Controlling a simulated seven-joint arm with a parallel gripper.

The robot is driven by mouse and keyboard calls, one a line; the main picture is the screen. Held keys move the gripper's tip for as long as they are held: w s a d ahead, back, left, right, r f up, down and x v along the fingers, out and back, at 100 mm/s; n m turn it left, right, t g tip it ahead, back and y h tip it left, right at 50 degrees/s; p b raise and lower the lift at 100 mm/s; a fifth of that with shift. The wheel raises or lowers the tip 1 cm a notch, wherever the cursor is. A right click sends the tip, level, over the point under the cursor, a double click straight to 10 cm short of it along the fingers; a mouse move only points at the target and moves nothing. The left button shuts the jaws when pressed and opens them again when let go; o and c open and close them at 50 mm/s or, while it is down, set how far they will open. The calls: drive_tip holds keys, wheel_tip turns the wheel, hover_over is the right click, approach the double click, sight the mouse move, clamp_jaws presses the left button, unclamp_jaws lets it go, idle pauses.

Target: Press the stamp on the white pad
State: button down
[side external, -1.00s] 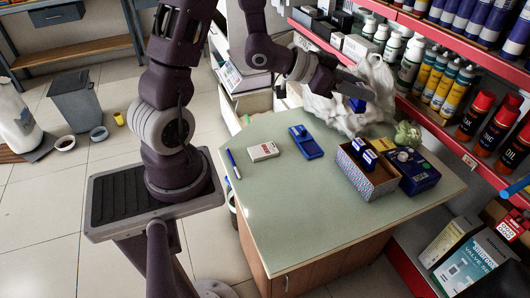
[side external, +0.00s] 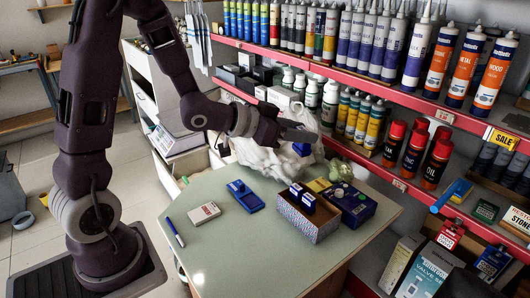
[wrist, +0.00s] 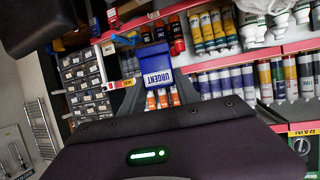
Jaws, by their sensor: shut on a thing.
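My gripper (side external: 304,136) is shut on a blue stamp (wrist: 157,66) marked "URGENT", held up in the air above the back of the table. The stamp's blue body also shows below the fingers in the side view (side external: 302,149). A small white pad (side external: 204,213) with reddish print lies flat on the table, left of and below the gripper. A blue ink pad (side external: 246,196) lies to its right, apart from it. The stamp's underside is not clearly visible.
A patterned open box (side external: 307,220) holds blue stamps, beside a dark blue box (side external: 348,204). A blue pen (side external: 173,231) lies at the table's left. A crumpled white bag (side external: 262,158) and red shelves of bottles stand behind. The table's front is clear.

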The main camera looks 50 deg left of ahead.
drive_tip(key=w+d+n+y, duration=0.2)
drive_tip(key=w+d+y, duration=0.1)
drive_tip(key=w+d, duration=0.1)
drive_tip(key=n+g+y, duration=1.3)
drive_tip(key=n, duration=0.5)
hover_over(198, 217)
wheel_tip(198, 217, down, 24)
drive_tip(key=shift+f, duration=2.45)
drive_tip(key=shift+f, duration=0.65)
